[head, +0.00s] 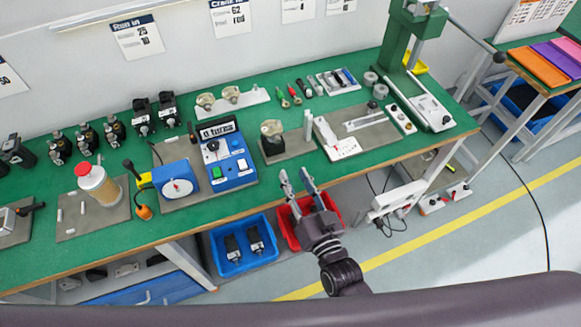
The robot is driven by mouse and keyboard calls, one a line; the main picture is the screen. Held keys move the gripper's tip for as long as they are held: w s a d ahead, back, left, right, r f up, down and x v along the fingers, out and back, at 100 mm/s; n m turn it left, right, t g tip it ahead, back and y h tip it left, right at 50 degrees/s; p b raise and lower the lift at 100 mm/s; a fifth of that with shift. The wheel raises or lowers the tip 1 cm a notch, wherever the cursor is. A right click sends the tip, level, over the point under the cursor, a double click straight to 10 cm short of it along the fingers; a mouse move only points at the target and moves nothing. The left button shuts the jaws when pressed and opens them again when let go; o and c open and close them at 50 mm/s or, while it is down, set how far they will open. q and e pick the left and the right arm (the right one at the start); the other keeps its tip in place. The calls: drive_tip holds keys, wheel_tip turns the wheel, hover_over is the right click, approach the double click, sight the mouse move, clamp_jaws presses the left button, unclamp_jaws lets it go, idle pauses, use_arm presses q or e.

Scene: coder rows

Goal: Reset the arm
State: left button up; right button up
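My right gripper (296,184) is in the lower middle of the head view, at the front edge of the green workbench (290,205). Its two grey fingers stand apart with nothing between them. The wrist and forearm come up from the bottom of the picture, in front of a red bin (284,227) that they partly hide. My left gripper does not show.
A blue bin (233,262) with black parts sits left of the red one. On the bench are a blue control box (222,153), a blue dial gauge (177,186), a bottle with a red cap (98,184) and a green press (398,40). Grey floor lies front right.

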drive_tip(key=shift+s, duration=0.2)
drive_tip(key=shift+d, duration=0.1)
idle(0.4)
drive_tip(key=s+d+f+n+g+h, duration=0.1)
drive_tip(key=s+d+f+g+h, duration=0.15)
drive_tip(key=s+d+g, duration=0.65)
drive_tip(key=s+d+f+n+g+h, duration=0.1)
drive_tip(key=s+d+g+h, duration=0.35)
drive_tip(key=s, duration=0.75)
wheel_tip(320, 180, down, 28)
drive_tip(key=s+d+g+y, duration=0.2)
drive_tip(key=s+d, duration=0.1)
drive_tip(key=s+d+f, duration=0.2)
drive_tip(key=s+f, duration=1.2)
drive_tip(key=s, duration=0.2)
drive_tip(key=shift+d+f+n+g+h, duration=0.2)
drive_tip(key=shift+d+n+g+h, duration=0.1)
drive_tip(key=shift+d+n+g, duration=0.1)
